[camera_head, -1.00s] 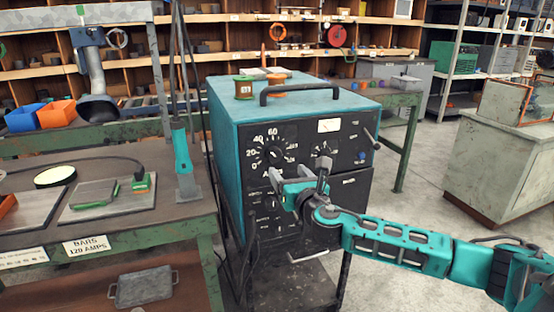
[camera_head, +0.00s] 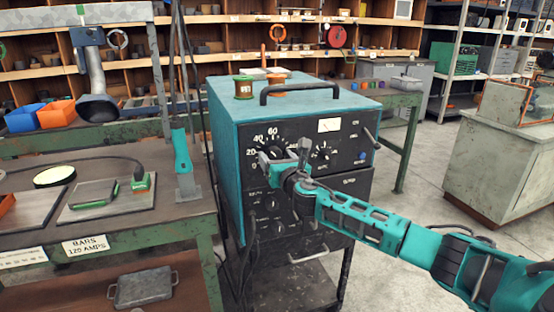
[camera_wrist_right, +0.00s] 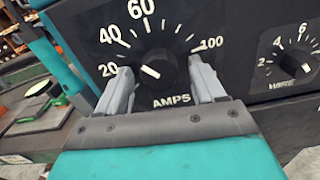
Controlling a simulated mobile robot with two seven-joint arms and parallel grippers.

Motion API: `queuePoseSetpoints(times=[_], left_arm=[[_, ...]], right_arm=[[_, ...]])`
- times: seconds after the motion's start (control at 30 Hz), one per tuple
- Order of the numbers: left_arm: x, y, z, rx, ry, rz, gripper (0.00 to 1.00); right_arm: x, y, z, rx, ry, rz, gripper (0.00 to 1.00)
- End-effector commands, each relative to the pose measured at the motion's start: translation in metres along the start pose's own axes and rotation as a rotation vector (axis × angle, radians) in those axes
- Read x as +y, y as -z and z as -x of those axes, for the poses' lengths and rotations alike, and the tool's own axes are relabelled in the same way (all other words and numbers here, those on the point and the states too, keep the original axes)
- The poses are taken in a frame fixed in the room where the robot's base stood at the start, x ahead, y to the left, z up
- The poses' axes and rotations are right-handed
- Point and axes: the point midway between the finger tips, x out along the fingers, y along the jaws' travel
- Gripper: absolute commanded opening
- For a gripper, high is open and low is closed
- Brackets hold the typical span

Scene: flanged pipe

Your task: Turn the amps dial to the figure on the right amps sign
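The amps dial is a black knob (camera_wrist_right: 158,68) with a white mark, on the dark front panel of a teal machine (camera_head: 225,135). The white mark lies left of the knob's middle, toward the low figures. My right gripper (camera_head: 284,154) is at the dial, partly hiding it in the head view. Its fingers (camera_wrist_right: 160,70) are apart, one each side of the knob; contact cannot be told. A sign (camera_head: 88,245) on the bench edge reads "BARS" and about "120 AMPS"; its last digit is blurred. My left gripper is out of view.
A smaller wire dial (camera_wrist_right: 292,65) is right of the amps dial. Another sign (camera_head: 22,258) at far left is too small to read. A handle (camera_head: 314,90) and spools (camera_head: 243,88) are atop the machine. A green-edged bench (camera_head: 150,232) stands left; floor shows at right.

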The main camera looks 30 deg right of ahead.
Motion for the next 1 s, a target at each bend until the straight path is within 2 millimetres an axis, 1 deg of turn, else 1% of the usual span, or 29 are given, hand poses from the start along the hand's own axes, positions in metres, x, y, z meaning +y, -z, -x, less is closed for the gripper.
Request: queuePoseSetpoints(times=[0.03,0.07,0.57,0.77,1.0], left_arm=[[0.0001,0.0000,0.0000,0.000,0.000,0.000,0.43],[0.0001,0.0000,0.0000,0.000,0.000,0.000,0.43],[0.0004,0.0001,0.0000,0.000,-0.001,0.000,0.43],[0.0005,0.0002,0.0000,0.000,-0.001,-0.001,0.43],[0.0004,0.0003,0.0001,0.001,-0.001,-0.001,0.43]], right_arm=[[0.0001,0.0000,0.0001,0.000,0.000,0.000,0.64],[0.0001,0.0000,0.0001,0.000,0.000,0.000,0.61],[0.0000,0.0000,0.0003,0.000,0.000,0.000,0.13],[0.0000,0.0001,0.0004,0.000,0.000,-0.012,0.13],[0.0006,0.0002,0.0004,0.000,0.001,-0.103,0.13]])
